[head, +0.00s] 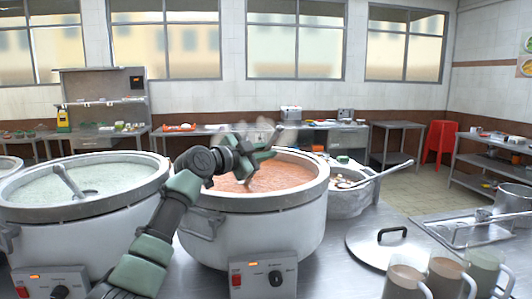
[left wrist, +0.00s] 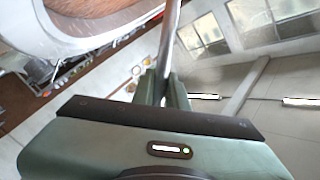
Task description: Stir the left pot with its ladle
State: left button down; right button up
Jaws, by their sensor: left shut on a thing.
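A large white pot (head: 90,238) of pale green-white congee stands at the left, with a ladle (head: 68,181) leaning in it. To its right stands a similar pot (head: 262,236) of orange-red congee (head: 275,176). My left gripper (head: 262,151) is over this orange pot, shut on a metal ladle handle. In the left wrist view the handle (left wrist: 171,40) rises from between the fingers (left wrist: 162,88), and a pot rim (left wrist: 75,42) with orange-red congee shows at upper left. The ladle's bowl cannot be made out. My right gripper is not in view.
A smaller metal pot (head: 347,202) with a ladle (head: 388,171) across it stands right of the orange pot. A lid (head: 388,249) and several filled cups (head: 444,279) are at the front right. Part of another pot (head: 8,166) shows at the left edge.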

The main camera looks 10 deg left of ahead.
pick_arm(q)
notch_tip(320, 180, up, 11)
jog(key=p, duration=0.8)
jog(key=shift+p, duration=0.3)
notch_tip(320, 180, up, 5)
jog(key=p, duration=0.4)
jog(key=shift+f, duration=0.2)
jog(key=shift+m+t+b, duration=0.5)
jog(key=shift+m+b, duration=0.35)
jog(key=shift+m, duration=0.15)
jog(key=shift+a, duration=0.1)
